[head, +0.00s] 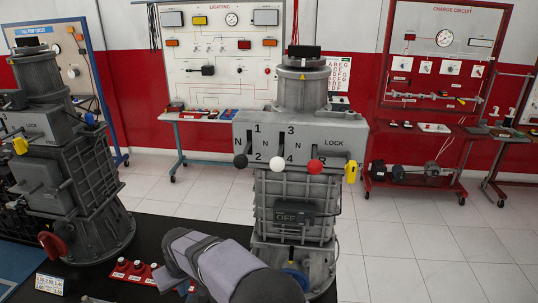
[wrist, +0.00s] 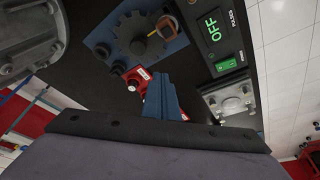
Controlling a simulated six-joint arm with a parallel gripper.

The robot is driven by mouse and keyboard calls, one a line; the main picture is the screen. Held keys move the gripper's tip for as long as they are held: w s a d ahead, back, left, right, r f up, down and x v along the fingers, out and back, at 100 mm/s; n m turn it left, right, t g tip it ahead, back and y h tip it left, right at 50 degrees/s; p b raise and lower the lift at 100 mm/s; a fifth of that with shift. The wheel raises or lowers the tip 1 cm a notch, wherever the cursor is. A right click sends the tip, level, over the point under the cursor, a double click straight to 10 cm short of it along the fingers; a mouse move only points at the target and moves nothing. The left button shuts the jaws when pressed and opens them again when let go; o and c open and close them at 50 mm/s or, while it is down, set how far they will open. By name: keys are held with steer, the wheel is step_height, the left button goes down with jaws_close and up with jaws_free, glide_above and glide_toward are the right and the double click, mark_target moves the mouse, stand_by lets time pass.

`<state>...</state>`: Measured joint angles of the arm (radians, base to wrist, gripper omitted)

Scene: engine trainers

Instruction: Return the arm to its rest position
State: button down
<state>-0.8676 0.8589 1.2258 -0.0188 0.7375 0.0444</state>
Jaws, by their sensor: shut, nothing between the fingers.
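My gripper (wrist: 165,98) shows in the wrist view as blue fingers pressed together, with nothing between them. It is over the black bench top, near small red blocks (wrist: 137,78). I cannot tell whether it touches anything. In the head view my grey-sleeved arm reaches in at the bottom middle, in front of the central gearbox trainer (head: 293,212). My fingertips cannot be made out in that view.
A dark gear on a blue block (wrist: 140,35) and a black box reading OFF (wrist: 212,38) lie close by. A second trainer (head: 80,190) stands at left. A lighting board (head: 220,60) and a charge-circuit board (head: 445,55) stand behind. Floor is open at right.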

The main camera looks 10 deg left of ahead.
steer(key=d+r+m+h, duration=0.1)
steer(key=d+r+m, duration=0.15)
steer(key=d, duration=1.15)
steer(key=d+r+m+h, duration=0.1)
steer(key=d+r+m, duration=0.15)
steer(key=d, duration=1.25)
steer(key=s+d+f+m+g, duration=0.1)
steer(key=s+d+m, duration=0.3)
steer(key=s+d, duration=1.3)
steer(key=shift+s+d+f+m+g+h, duration=0.15)
steer(key=shift+s+f+m+g+h, duration=0.2)
steer(key=shift+g, duration=0.35)
